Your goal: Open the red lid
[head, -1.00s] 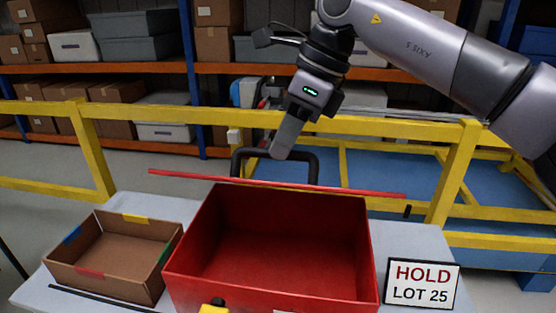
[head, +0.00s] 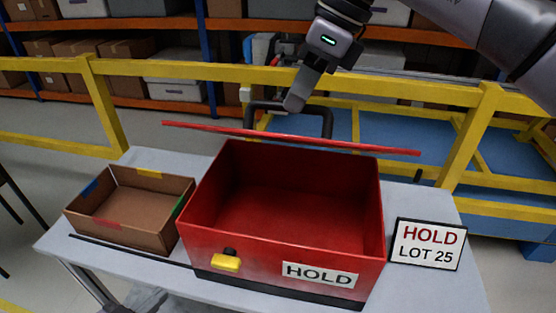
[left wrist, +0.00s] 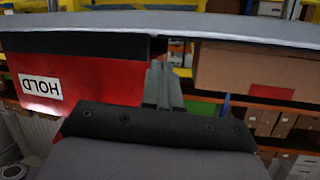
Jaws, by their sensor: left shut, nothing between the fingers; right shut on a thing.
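The red box (head: 282,198) stands on the table, its top uncovered and its inside visible. The red lid (head: 290,138) shows nearly edge-on as a thin bar along the box's back rim; whether it touches the rim I cannot tell. A black loop handle (head: 329,122) rises behind the lid. My right gripper (head: 293,103) is shut on this handle, its fingers partly hiding it. My left gripper (left wrist: 160,88) shows only in the left wrist view, shut and empty, below the table edge. There the red box (left wrist: 85,80) appears upside down.
A cardboard tray (head: 125,215) with coloured tape stands left of the box. A sign reading HOLD LOT 25 (head: 427,244) stands at the right. A yellow latch (head: 226,263) is on the box front. The grey table (head: 95,262) has a yellow railing (head: 190,72) behind it.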

